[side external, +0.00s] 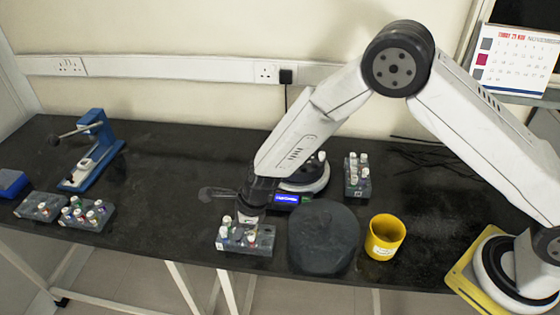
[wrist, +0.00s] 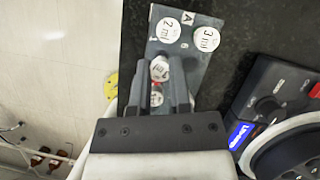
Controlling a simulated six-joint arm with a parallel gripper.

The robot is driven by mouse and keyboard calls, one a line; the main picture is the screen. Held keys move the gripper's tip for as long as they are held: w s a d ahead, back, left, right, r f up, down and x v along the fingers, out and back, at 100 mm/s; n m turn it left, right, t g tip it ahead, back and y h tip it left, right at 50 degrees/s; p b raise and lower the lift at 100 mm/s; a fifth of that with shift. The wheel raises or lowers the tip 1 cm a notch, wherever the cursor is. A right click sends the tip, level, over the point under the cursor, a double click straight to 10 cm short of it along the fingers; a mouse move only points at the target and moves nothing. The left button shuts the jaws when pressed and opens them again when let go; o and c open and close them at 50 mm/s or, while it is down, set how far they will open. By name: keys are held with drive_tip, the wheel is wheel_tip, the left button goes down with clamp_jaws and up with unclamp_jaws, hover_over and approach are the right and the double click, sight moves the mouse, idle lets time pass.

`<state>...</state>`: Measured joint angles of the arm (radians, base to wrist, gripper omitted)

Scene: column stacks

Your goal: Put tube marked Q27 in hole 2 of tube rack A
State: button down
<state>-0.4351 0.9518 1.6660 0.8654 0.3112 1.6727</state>
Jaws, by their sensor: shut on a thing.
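Tube rack A (side external: 262,247) is a grey block near the front edge of the bench, with several capped tubes in it. In the wrist view the rack (wrist: 208,58) shows its letter A and two white caps at the far end (wrist: 168,30) (wrist: 207,39). My gripper (side external: 246,218) is low over the rack. In the wrist view its fingers (wrist: 163,80) are shut on a white-capped tube (wrist: 160,71). Another cap (wrist: 156,98) shows between the fingers, nearer the palm. No Q27 marking is readable, and the lower part of the held tube is hidden.
A dark rounded lump (side external: 323,238) is close right of the rack, with a yellow mug (side external: 385,238) beyond. Other racks stand at left (side external: 40,207) (side external: 87,215) and back right (side external: 357,178). A blue press (side external: 92,152) is far left.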

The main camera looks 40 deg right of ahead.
drive_tip(key=shift+f, duration=0.15)
drive_tip(key=shift+c, duration=2.4)
unclamp_jaws()
drive_tip(key=shift+o, duration=0.2)
drive_tip(key=shift+o, duration=1.4)
drive_tip(key=shift+r, duration=0.2)
drive_tip(key=shift+r, duration=2.8)
